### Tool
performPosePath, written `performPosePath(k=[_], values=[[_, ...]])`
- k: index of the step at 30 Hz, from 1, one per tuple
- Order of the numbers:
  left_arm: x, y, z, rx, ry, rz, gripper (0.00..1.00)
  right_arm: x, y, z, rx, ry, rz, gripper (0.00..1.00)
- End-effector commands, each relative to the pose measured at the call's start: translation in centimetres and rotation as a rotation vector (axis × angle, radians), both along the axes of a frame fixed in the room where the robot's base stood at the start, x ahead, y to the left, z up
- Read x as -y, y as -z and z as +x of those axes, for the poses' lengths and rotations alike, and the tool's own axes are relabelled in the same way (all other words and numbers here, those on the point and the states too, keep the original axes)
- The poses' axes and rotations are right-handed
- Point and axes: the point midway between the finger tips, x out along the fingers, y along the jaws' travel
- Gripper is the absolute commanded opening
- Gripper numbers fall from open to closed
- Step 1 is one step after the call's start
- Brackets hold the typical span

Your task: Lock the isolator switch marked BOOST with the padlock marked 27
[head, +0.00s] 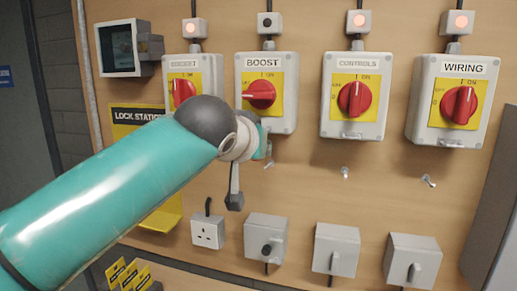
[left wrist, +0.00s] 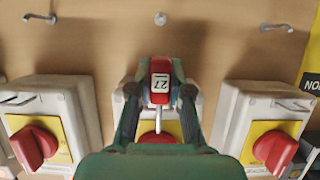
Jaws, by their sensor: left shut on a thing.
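The isolator marked BOOST (head: 277,108) is on the board, second from the left. Its red handle (head: 260,94) lies sideways, unlike the upright handles on the other isolators. My left gripper (left wrist: 159,82) is shut on a red padlock (left wrist: 160,97) with a white label reading 27, upside down in the left wrist view. The padlock's silver shackle (left wrist: 185,122) points at the middle isolator (left wrist: 118,101) behind it. Whether the shackle touches or passes through anything is hidden. My right gripper is not in view.
CONTROLS (head: 352,118) and WIRING (head: 449,120) isolators stand to the right, another (head: 207,80) to the left. The lamp over BOOST (head: 268,22) is dark; the others glow. Hooks (head: 344,172) stick out below. The lock station (head: 126,118) is partly behind my arm.

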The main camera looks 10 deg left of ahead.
Motion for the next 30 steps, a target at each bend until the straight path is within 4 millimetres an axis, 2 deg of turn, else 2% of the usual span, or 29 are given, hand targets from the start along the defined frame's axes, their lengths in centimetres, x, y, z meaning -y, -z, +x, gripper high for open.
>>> performPosePath(k=[19,30], values=[[0.0,1.4,0.0,0.001,0.000,0.000,0.00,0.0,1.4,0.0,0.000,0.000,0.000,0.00],[0.0,1.5,0.0,0.001,0.000,0.000,0.00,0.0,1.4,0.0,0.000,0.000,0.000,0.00]])
